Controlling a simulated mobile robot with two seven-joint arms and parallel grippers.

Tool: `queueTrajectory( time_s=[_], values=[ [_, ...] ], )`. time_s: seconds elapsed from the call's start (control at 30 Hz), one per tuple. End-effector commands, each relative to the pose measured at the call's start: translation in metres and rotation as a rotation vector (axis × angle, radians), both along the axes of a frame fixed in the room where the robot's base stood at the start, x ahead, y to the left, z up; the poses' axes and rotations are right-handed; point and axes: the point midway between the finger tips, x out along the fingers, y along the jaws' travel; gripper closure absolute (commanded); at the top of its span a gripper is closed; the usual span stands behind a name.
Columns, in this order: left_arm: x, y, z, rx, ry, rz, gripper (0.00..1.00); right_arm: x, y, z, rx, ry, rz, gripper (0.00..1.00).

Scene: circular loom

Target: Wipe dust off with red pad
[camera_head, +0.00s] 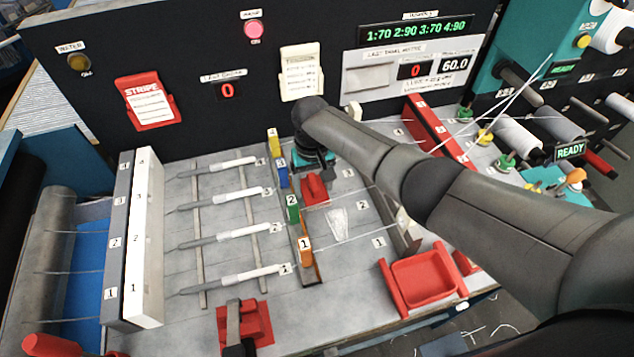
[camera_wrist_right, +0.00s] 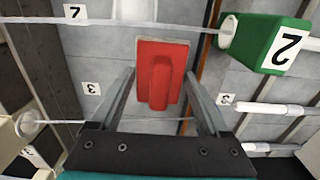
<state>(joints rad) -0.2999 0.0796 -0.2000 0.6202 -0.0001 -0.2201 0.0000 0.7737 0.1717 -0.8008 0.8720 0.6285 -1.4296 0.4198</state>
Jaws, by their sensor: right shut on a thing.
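The red pad (camera_head: 314,188) is a flat red block with a raised grip. It is at the middle of the grey loom deck, just right of the coloured numbered blocks. My right gripper (camera_head: 315,165) reaches down over it from the right and is shut on it. In the right wrist view the red pad (camera_wrist_right: 160,75) shows between the two fingers (camera_wrist_right: 163,95). A pale whitish patch (camera_head: 338,224), which looks like dust, lies on the deck just below and right of the pad. My left gripper is not in view.
Numbered yellow, blue, green (camera_head: 293,208) and orange (camera_head: 305,250) blocks stand left of the pad. Thin strands cross the deck near the patch. A red tray (camera_head: 420,278) is at the lower right. A red bar (camera_head: 440,130) stands behind my arm.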

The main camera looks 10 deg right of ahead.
Motion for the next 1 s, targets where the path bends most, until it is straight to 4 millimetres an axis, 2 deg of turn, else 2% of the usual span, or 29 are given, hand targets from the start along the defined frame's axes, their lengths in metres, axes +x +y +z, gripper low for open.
queueTrajectory(
  time_s=[0.03, 0.23, 0.8, 1.0],
  values=[
    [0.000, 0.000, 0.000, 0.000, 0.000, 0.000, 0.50, 0.001, 0.007, 0.001, 0.014, -0.004, 0.005, 0.65],
    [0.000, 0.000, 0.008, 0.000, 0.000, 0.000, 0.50, 0.001, 0.009, 0.010, 0.019, -0.006, 0.006, 0.65],
    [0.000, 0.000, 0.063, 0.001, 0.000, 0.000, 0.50, 0.001, 0.005, 0.063, 0.010, -0.006, 0.004, 0.65],
    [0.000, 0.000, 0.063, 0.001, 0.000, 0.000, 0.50, 0.001, 0.004, 0.062, 0.009, -0.005, 0.003, 0.65]
  ],
)
